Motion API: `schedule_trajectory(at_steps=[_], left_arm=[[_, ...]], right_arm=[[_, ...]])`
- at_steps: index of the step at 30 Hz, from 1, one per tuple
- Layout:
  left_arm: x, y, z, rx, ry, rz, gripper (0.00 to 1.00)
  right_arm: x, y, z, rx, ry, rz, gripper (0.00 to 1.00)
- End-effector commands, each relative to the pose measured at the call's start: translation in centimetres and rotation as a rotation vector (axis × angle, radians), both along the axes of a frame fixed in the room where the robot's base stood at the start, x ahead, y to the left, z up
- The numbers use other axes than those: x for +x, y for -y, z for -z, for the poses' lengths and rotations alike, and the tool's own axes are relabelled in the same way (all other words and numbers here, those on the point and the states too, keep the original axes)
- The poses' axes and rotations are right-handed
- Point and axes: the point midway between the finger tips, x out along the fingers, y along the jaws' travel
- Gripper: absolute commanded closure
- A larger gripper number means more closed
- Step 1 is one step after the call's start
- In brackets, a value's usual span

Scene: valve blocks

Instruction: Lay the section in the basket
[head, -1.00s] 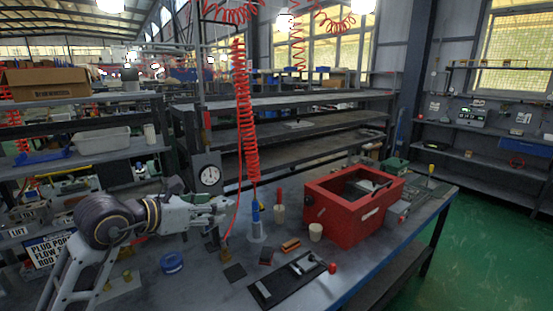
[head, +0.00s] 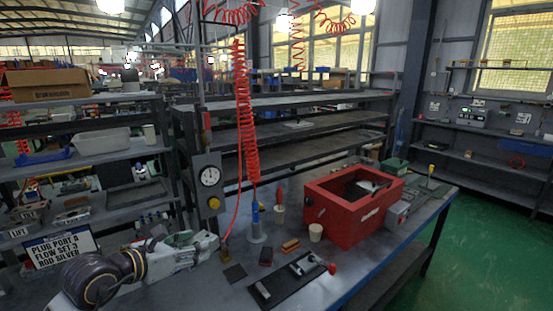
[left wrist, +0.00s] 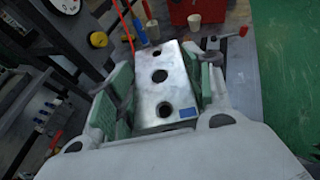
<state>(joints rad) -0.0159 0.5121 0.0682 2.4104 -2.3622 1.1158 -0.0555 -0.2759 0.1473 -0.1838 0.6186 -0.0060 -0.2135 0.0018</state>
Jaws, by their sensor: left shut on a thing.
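My left gripper (head: 205,243) is low over the left part of the workbench in the head view. In the left wrist view the left gripper (left wrist: 158,80) is shut on a silver metal section (left wrist: 148,97), with green pads along its two sides. The section has dark round holes in a row and a small blue patch near its close end. In the head view the gripper mostly hides it. A red open-topped box (head: 345,230), the only basket-like thing on the bench, stands to the right, well apart from the gripper, with something grey and dark inside. My right gripper is not in view.
A black plate with fittings and a red knob (head: 332,268) lies at the bench front. A white cup (head: 315,232), a blue-topped bottle (head: 256,225) and small blocks stand between gripper and box. A gauge post (head: 209,180) and a red coiled hose (head: 245,110) rise behind.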

Motion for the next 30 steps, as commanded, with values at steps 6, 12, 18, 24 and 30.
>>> schedule_trajectory(at_steps=[6, 12, 18, 24, 30], left_arm=[[-0.8, -0.5, 2.4, -0.001, -0.001, -0.01, 0.88], [-1.6, -0.6, 4.7, -0.001, -0.001, -0.015, 0.88], [-2.7, -0.6, 7.0, -0.001, -0.002, -0.015, 0.88], [-3.7, -0.6, 9.2, 0.0, 0.0, -0.014, 0.88], [-4.5, -0.6, 10.5, 0.0, 0.002, -0.015, 0.88]], right_arm=[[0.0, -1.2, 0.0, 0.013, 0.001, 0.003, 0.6], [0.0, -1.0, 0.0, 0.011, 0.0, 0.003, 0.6], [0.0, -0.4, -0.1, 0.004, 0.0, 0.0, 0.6], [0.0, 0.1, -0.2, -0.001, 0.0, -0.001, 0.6], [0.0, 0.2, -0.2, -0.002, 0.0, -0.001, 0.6]])
